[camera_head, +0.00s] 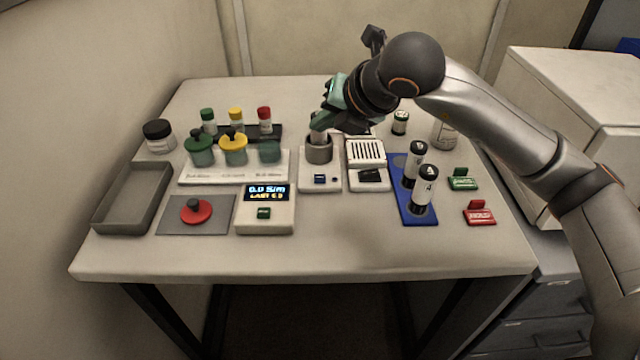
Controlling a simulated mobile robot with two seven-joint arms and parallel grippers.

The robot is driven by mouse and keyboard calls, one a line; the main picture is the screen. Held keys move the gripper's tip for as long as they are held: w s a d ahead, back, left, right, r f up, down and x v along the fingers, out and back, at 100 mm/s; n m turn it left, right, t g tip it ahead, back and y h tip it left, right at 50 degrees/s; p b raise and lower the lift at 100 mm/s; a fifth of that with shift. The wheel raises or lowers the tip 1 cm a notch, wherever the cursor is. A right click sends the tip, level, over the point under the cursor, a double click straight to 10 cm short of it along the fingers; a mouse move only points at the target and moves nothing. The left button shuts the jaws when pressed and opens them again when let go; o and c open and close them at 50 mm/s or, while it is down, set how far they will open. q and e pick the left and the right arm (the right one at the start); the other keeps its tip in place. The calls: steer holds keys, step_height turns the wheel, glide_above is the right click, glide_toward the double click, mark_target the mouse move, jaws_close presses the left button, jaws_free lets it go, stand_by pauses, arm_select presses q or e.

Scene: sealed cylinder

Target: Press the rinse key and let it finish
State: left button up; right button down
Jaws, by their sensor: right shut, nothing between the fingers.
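A white unit with a round grey well (318,153) stands at the middle of the table. It has a small dark blue key (320,179) on its front; no label on it is readable, so I cannot tell whether this is the rinse key. A pale piece (318,136) shows at the well's mouth, partly hidden by the gripper. My right gripper (322,125) is shut and empty, just above the well and behind the blue key. I cannot tell whether it touches the pale piece. My left gripper is out of view.
A display box (265,191) with a green key stands front left of the well; a slotted unit (366,153) stands to its right. Capped jars, a grey tray (132,199), a blue mat (416,214) with black-and-white cylinders, and red and green tags surround them. The front strip is clear.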

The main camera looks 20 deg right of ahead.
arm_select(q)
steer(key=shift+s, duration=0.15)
arm_select(e)
steer(key=shift+m, duration=0.6)
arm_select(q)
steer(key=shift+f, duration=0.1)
arm_select(e)
steer(key=shift+f, duration=0.15)
steer(key=b, duration=0.5)
glide_above(322, 184)
step_height(322, 184, down, 8)
steer(key=shift+s+r, duration=0.1)
steer(key=shift+f, duration=0.45)
arm_select(q)
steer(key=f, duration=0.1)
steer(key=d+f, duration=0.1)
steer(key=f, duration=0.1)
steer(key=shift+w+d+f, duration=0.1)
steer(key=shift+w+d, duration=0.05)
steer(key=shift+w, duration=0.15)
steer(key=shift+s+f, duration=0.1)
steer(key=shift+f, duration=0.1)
steer(key=shift+b, duration=0.35)
